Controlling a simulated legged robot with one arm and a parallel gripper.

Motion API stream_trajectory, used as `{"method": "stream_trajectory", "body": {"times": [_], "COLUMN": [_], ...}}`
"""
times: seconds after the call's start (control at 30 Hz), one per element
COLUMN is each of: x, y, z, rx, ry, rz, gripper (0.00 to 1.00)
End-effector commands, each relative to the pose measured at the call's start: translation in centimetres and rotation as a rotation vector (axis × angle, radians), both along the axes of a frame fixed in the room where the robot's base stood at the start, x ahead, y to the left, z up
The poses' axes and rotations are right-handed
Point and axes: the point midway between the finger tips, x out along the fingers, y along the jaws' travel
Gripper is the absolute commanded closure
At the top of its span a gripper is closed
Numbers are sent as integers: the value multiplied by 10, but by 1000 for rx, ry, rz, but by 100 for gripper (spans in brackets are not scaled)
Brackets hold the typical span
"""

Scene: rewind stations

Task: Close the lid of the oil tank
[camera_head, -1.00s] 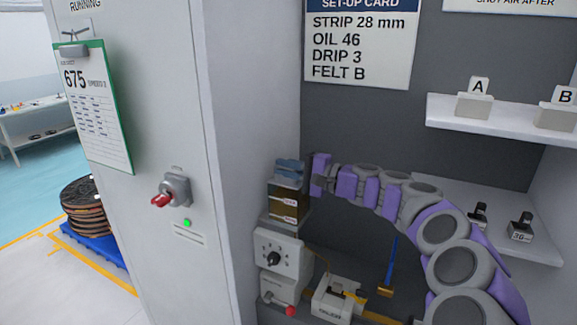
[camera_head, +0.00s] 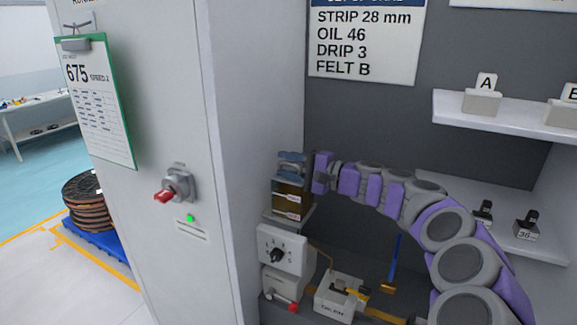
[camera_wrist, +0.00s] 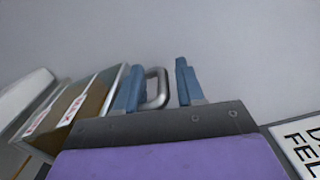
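The oil tank (camera_head: 289,204) is a box with brown oil behind its front and pale labels, mounted beside the grey cabinet wall. It also shows tilted in the wrist view (camera_wrist: 88,108). A grey loop handle (camera_wrist: 158,88), seemingly the lid's, stands at the tank's top, where the lid looks down or nearly so; its edge is partly hidden. My gripper (camera_head: 291,164) is just above the tank top. In the wrist view its two blue fingers (camera_wrist: 158,78) are apart, with the handle between them, nearer the left finger. I see a gap on the right finger's side.
Below the tank are a white dial box (camera_head: 281,254) and a small device (camera_head: 339,297) with a thin pipe. A cabinet with a red switch (camera_head: 168,194) stands close on the left. Shelves (camera_head: 500,120) are on the right.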

Motion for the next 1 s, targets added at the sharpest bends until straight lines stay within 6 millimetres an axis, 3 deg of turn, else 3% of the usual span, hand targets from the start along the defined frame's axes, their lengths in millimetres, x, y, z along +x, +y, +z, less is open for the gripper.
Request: {"method": "stream_trajectory", "body": {"times": [0.27, 0.7, 1.0], "x": [-7, -37, -44], "y": [-18, -94, -109], "z": [1, 1, -1], "rx": [1, 0, -3], "ry": [2, 0, 1], "rz": [-1, -4, 2], "gripper": [62, 62, 62]}}
